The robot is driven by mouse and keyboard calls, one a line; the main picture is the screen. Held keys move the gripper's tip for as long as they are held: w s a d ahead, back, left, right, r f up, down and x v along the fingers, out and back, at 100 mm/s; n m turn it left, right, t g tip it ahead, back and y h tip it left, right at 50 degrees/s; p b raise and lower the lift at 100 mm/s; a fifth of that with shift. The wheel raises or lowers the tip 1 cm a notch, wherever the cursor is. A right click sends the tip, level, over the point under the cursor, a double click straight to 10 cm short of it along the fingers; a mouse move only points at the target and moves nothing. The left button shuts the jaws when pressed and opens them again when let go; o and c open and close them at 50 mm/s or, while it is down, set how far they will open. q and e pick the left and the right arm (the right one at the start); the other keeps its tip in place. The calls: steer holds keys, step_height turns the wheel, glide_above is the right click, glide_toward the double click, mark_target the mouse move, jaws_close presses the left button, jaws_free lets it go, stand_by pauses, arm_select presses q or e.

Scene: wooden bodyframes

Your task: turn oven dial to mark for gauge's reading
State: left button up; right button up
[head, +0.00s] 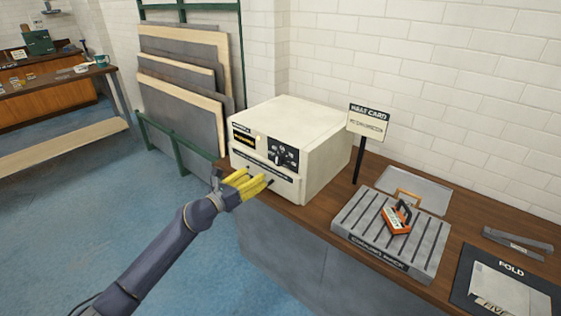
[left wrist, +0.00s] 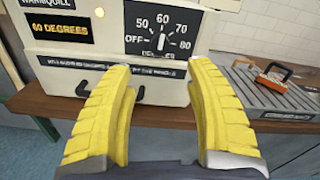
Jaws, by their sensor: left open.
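The cream oven (head: 325,150) stands on the wooden bench. Its black dial panel (head: 283,153) faces my left arm. In the left wrist view the dial knob (left wrist: 161,43) sits below marks OFF, 50, 60, 70 and 80; its white pointer line looks roughly upright, towards 60. The amber display (left wrist: 60,29) at the left reads 60 DEGREES. My left gripper (head: 264,180), with yellow fingers, is open and empty in front of the oven's lower front, below the dial. The heat card (head: 368,122) stands on a post beside the oven; its small print is too small to read.
A metal tray (head: 413,190) and a FOLD board (head: 460,290) lie farther right. Boards in a green rack (head: 185,75) stand left of the oven. Floor in front is clear.

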mark_target(276, 160)
arm_select(q)
steer(key=x, duration=1.3)
steer(key=shift+w+d, duration=0.1)
steer(key=shift+w, duration=0.1)
steer(key=shift+c, duration=0.3)
steer(key=c, duration=1.1)
steer(key=shift+r, duration=0.1)
jaws_close()
